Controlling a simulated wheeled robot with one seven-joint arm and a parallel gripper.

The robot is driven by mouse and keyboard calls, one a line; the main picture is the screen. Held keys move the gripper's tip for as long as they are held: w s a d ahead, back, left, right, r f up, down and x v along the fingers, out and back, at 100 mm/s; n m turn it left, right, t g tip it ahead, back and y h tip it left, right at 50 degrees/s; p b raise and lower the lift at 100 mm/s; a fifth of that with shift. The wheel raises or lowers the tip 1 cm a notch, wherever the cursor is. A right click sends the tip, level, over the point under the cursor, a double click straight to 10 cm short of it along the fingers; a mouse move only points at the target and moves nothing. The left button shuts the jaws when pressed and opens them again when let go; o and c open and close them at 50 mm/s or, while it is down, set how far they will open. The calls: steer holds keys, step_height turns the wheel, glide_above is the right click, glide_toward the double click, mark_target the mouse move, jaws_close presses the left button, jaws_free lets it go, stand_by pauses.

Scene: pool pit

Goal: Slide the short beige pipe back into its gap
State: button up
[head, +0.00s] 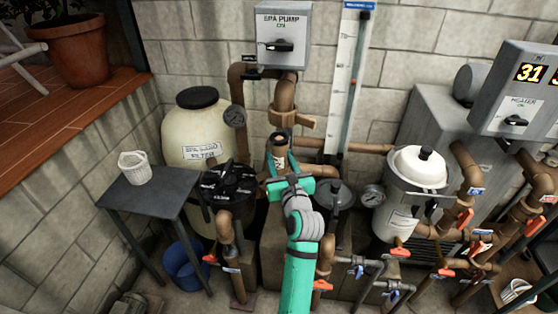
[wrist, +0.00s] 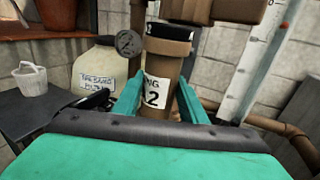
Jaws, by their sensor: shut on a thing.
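My gripper (head: 277,165) is shut on a short brown-beige pipe (head: 279,143), held upright between its two green fingers. In the wrist view, the pipe (wrist: 163,68) carries a white label with a partly hidden "2" and has a black ring at its top. Its top is close below the brown pipe fitting (head: 284,112) that comes down from the wall. The pipe's lower end and the lower side of the gap are hidden behind my gripper.
A beige filter tank (head: 190,135) with a gauge and a black-lidded pot (head: 227,186) stand left. A grey-lidded pot (head: 334,194) and a white-lidded canister (head: 405,205) stand right. A dark table (head: 165,200) holds a white basket (head: 134,168).

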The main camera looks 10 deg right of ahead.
steer(key=shift+w, duration=0.1)
steer(key=shift+w, duration=0.15)
steer(key=shift+w+d, duration=0.15)
steer(key=shift+d, duration=0.2)
steer(key=shift+w+d, duration=0.15)
steer(key=shift+w, duration=0.8)
stand_by(0.8)
steer(key=shift+w+d, duration=0.25)
steer(key=shift+d, duration=0.15)
steer(key=shift+w+d, duration=0.1)
steer(key=shift+w, duration=0.65)
stand_by(0.7)
steer(key=shift+w, duration=0.1)
